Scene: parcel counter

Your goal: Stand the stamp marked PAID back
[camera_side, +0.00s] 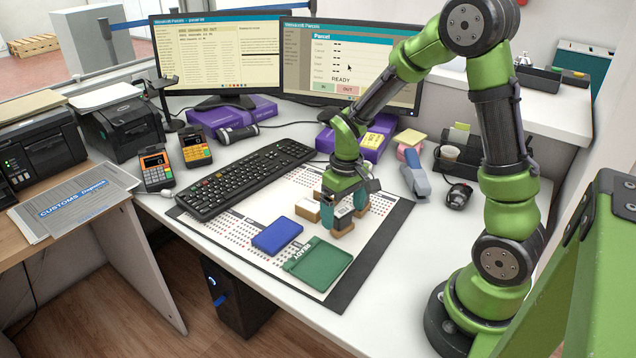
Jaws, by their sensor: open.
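My gripper (344,212) points down over the desk mat (372,246) with its teal fingers apart. A small stamp-like block (343,225) with a tan base and a dark, lettered upper part stands between or just behind the fingers. I cannot tell whether they touch it, and its lettering is too small to read. A tan block (308,210) lies just left of the gripper. I cannot tell which piece is marked PAID. A blue pad (277,235) and a green pad (318,263) with white lettering lie on the mat in front.
A black keyboard (247,178) lies left along the mat. Behind my gripper are a purple box (372,150) and a blue-grey stapler (416,180). The mat's front right part is clear.

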